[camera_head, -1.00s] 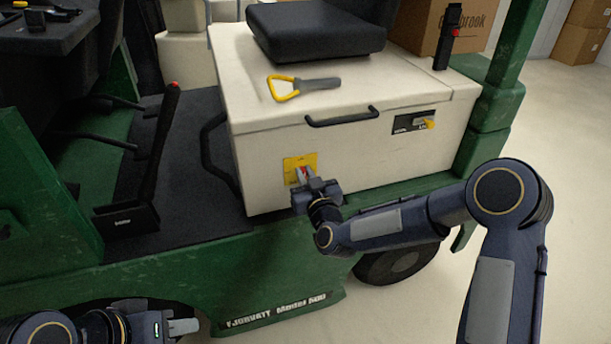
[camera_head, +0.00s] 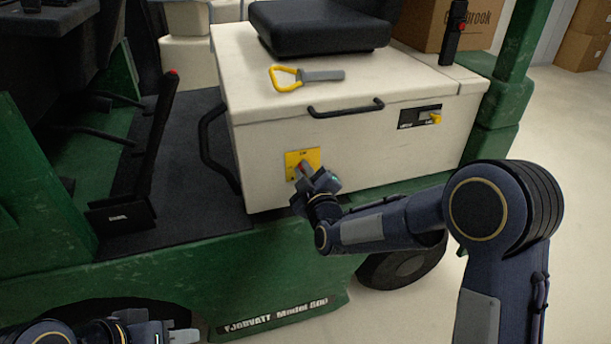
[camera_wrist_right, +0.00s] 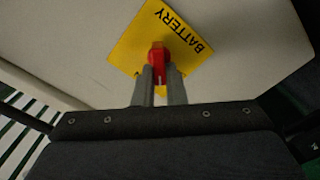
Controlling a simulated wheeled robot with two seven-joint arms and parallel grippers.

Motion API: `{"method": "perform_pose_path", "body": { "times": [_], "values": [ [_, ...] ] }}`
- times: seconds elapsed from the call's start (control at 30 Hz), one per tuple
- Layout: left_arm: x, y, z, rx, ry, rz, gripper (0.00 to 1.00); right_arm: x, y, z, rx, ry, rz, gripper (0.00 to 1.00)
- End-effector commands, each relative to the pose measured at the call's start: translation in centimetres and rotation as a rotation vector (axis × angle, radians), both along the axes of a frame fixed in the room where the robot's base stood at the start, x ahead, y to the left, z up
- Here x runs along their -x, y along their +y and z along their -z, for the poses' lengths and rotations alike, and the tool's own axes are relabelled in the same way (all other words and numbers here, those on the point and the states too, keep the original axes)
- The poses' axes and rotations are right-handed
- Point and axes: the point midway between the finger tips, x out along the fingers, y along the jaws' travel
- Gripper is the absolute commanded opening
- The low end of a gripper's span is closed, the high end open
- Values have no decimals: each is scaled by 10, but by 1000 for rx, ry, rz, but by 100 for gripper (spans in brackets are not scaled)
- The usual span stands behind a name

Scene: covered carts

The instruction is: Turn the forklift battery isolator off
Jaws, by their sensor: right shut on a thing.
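The battery isolator is a red handle (camera_wrist_right: 159,54) on a yellow plate (camera_head: 291,160) marked BATTERY, on the front face of the white battery box (camera_head: 256,185). The plate also shows in the right wrist view (camera_wrist_right: 128,49), tilted in that picture. My right gripper (camera_head: 305,168) is at the plate, and its two fingers (camera_wrist_right: 159,75) are shut on the red handle. In the head view the gripper hides much of the handle.
A yellow-handled tool (camera_head: 306,76) lies on the box lid. A black handle bar (camera_head: 346,109) and a small panel with a yellow knob (camera_head: 436,118) are on the box front. A black lever (camera_head: 158,130) stands to the left.

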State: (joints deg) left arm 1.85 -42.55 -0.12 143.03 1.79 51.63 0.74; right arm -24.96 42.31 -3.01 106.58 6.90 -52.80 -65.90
Motion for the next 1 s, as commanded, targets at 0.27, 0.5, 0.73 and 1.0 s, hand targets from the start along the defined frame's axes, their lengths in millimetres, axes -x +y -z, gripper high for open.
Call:
{"method": "perform_pose_path", "body": {
  "times": [0.27,0.5,0.73,1.0],
  "values": [
    [0,0,10,0,0,0,36,1,3,4,251,-81,0,0],
    [0,0,14,0,0,0,36,1,3,6,458,-148,0,0],
    [0,0,16,0,0,0,36,1,3,8,615,-197,1,0],
    [0,0,18,0,0,0,36,1,3,9,725,-233,1,0]
  ]
}}
